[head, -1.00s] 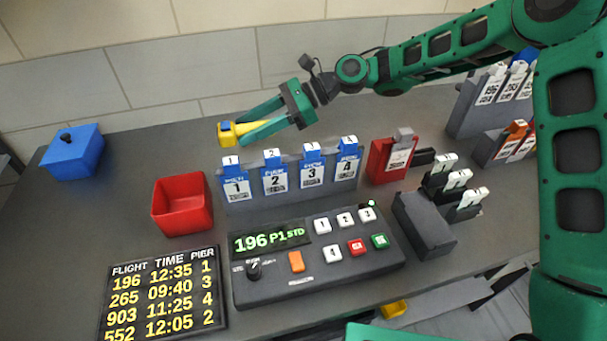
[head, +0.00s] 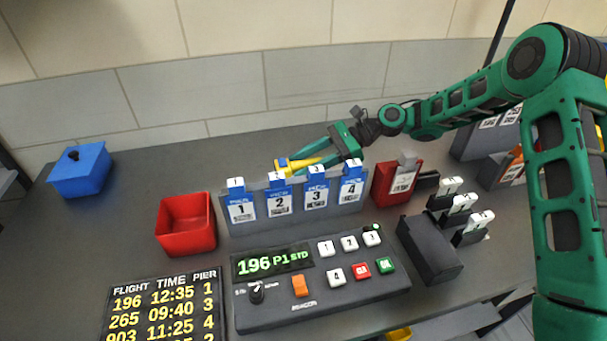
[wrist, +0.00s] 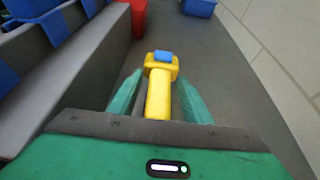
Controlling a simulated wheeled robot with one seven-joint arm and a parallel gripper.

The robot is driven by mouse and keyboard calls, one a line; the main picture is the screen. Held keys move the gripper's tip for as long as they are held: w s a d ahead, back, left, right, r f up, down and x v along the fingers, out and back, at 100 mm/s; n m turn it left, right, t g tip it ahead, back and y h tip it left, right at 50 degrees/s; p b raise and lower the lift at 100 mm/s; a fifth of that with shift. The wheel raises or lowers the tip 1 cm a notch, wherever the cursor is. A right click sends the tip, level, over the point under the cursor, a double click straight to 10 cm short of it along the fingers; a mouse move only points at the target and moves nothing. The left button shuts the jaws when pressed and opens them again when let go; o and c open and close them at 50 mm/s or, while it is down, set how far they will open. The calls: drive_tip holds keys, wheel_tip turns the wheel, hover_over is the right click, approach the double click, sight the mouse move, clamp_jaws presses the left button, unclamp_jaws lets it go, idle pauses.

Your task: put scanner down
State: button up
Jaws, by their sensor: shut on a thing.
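The scanner is yellow with a blue part at its head. In the head view the scanner (head: 298,164) is behind the rack of numbered blue cards, partly hidden by my gripper and the card tops. My gripper (head: 306,160) is shut on it, reaching in from the right. In the wrist view the scanner (wrist: 159,88) lies between the two green fingers of my gripper (wrist: 155,100), its head pointing away from me. The grey counter shows below it; I cannot tell whether it touches the counter.
The card rack (head: 262,207) stands close in front of the scanner. A red bin (head: 186,238) and a blue lidded box (head: 80,172) are to the left. A red card holder (head: 392,184) stands right of the rack. The counter behind the rack (head: 225,160) is clear.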

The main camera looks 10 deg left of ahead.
drive_tip(key=shift+f, duration=1.85)
drive_tip(key=o, duration=1.2)
drive_tip(key=shift+f, duration=0.1)
drive_tip(key=shift+o, duration=0.2)
